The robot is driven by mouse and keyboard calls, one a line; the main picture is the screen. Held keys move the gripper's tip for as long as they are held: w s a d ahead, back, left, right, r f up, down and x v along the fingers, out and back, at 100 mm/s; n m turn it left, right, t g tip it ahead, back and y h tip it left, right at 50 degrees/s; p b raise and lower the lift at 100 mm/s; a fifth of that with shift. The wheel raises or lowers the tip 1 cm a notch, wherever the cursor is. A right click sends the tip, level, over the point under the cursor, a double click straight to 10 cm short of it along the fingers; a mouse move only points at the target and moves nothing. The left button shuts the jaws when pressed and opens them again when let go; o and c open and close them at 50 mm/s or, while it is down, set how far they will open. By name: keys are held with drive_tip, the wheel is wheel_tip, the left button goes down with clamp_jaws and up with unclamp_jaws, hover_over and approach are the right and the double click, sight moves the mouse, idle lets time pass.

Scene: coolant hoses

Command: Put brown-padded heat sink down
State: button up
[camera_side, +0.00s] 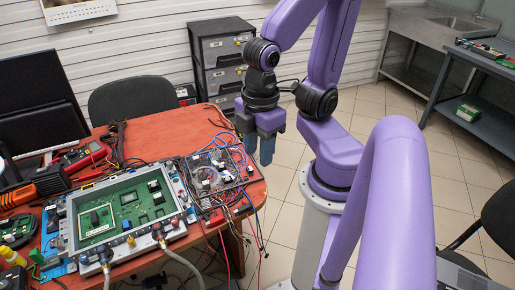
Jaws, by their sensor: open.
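My gripper (259,150) hangs with its fingers pointing down, just past the right edge of the red table. It is open, and I see nothing held between its fingers. A grey frame (66,222) on the table holds a green circuit board (118,222), to the left of my gripper and well apart from it.
Two hoses (181,262) run from the frame's front edge. A clear wiring board (210,176) with tangled red and blue wires lies between the frame and my gripper. A multimeter (85,155), monitor (38,105) and chair (132,98) stand behind or left.

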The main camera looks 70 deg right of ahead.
drive_tip(key=shift+s+r, duration=0.1)
drive_tip(key=shift+s, duration=0.1)
drive_tip(key=shift+w, duration=0.1)
drive_tip(key=n, duration=1.4)
hover_over(206, 203)
drive_tip(key=f, duration=2.2)
drive_tip(key=shift+s+a, duration=0.25)
drive_tip(key=shift+s, duration=0.05)
drive_tip(key=shift+w+d+f, duration=0.1)
drive_tip(key=shift+w+f, duration=0.05)
drive_tip(key=shift+f, duration=1.45)
drive_tip(key=shift+w+d+f, duration=0.1)
drive_tip(key=shift+f, duration=1.45)
drive_tip(key=shift+c, duration=0.3)
clamp_jaws()
